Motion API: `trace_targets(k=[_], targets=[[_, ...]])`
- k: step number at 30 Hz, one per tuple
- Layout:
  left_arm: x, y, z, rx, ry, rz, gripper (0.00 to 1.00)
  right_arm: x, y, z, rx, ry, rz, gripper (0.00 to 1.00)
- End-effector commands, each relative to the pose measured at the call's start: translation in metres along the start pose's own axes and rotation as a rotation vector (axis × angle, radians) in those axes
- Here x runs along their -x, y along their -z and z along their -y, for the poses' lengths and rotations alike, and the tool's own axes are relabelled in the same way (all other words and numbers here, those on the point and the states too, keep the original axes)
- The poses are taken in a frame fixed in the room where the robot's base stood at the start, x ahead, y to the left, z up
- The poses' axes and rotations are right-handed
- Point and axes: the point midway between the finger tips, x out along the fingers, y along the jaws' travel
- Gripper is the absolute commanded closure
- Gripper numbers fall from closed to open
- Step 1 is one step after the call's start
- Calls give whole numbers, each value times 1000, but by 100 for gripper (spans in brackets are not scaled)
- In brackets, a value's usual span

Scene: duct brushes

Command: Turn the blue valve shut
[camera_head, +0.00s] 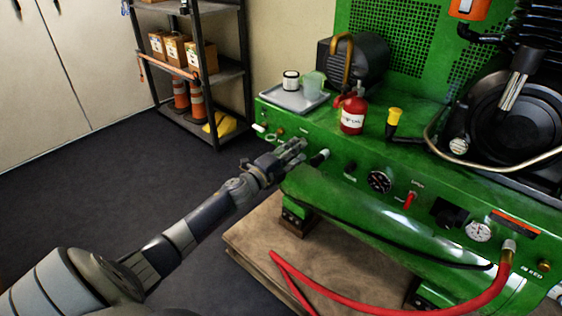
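My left arm comes in from the lower left. Its gripper (300,151) is at the left part of the green machine's (340,215) front panel. The fingers are small and seen from behind, so I cannot tell whether they are open or shut. A dark knob or fitting with a pale end (318,158) is just right of the fingertips; I cannot tell whether they touch. No blue valve can be made out; the gripper hides part of the panel. A red lever (410,199) is farther right on the panel. My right gripper is not in view.
On the machine's top are a grey tray (290,102) with cups, a red bottle (352,115) and a yellow-topped brush or tool (394,120). A red hose (350,304) curves below. A shelf rack (215,75) stands behind left. Dark floor on the left is clear.

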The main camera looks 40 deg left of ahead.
Motion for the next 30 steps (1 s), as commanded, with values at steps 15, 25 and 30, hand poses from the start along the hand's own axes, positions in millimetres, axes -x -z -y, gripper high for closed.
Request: trace_targets(k=[15,25,30], targets=[[86,0,-1,1,-3,0,69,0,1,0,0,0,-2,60],[107,0,0,0,-1,0,69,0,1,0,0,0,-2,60],[107,0,0,0,-1,0,69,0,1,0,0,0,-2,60]])
